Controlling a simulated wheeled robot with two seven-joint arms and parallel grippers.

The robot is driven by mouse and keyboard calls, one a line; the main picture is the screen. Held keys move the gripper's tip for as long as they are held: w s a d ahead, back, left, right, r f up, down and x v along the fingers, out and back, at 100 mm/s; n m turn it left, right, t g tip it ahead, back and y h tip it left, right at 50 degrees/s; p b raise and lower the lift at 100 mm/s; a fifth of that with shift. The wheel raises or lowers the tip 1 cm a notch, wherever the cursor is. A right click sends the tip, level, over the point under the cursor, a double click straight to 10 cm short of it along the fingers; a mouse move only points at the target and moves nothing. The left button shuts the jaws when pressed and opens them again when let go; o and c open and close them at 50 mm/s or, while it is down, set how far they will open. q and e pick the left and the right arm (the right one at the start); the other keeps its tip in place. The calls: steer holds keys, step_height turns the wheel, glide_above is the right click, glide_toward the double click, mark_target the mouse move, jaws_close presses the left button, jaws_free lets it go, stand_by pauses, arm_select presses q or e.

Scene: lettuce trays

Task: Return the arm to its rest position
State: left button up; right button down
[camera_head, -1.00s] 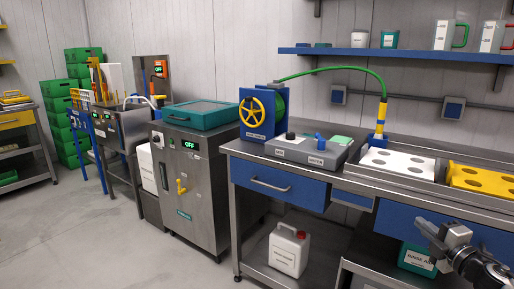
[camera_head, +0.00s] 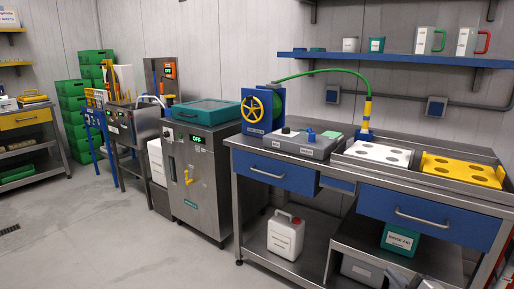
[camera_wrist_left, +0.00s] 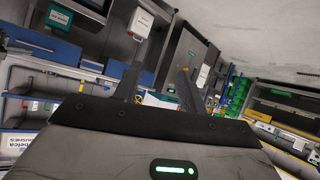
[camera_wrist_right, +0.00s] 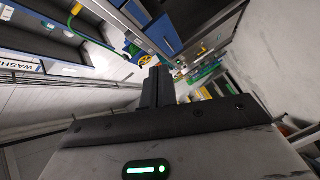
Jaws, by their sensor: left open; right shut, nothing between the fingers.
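My right gripper (camera_wrist_right: 157,88) shows in the right wrist view with its two dark fingers together and nothing between them. In the head view, only a small part of my right arm's end shows at the bottom right edge, below the bench. My left gripper (camera_wrist_left: 160,70) shows in the left wrist view with its fingers spread apart and nothing between them. It is out of the head view. Both wrist views are tilted, with the room's furniture behind the fingers.
A steel bench with blue drawers (camera_head: 430,218) holds a white tray (camera_head: 378,152) and a yellow tray (camera_head: 462,170). A white canister (camera_head: 286,235) stands on its lower shelf. A steel cabinet (camera_head: 197,185) is to its left. The floor (camera_head: 110,240) at left is clear.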

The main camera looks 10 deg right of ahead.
steer(key=s+a+f+m+g+y+p, duration=0.1)
steer(key=s+a+m, duration=0.4)
steer(key=s+a, duration=0.5)
steer(key=s+a+f+m+g+y+p, duration=0.1)
steer(key=s+a+f+m+g, duration=0.2)
steer(key=s+a, duration=0.7)
steer(key=a+m+g, duration=0.2)
steer(key=a+m, duration=0.1)
steer(key=a, duration=0.2)
steer(key=shift+s+a+m+y+p, duration=0.3)
steer(key=shift+s+y, duration=0.05)
steer(key=shift+y, duration=0.05)
steer(key=shift+f, duration=0.1)
